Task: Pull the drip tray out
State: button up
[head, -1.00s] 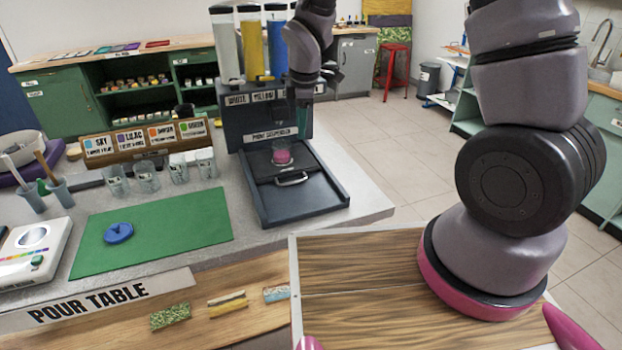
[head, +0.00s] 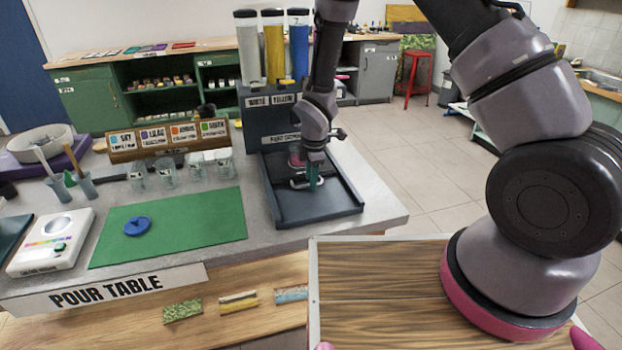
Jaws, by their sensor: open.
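The dark drip tray (head: 278,169) sits in the base (head: 318,209) of the paint dispenser (head: 265,118), on the pour table. Its pale metal handle (head: 298,184) shows at the tray's front edge. A clear cup with pink in it (head: 295,160) stands on the tray, partly hidden by my arm. My gripper (head: 313,180) points down at the right part of the handle, its teal fingers open. I cannot tell whether the fingers straddle or touch the handle.
Several clear cups (head: 167,174) stand left of the dispenser. A green mat (head: 168,228) with a blue lid-like piece (head: 137,226) lies front left. The dispenser base in front of the tray is clear, with a raised rim at its sides.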

jog(key=shift+f, duration=0.25)
grip_shut()
dwell(1.4)
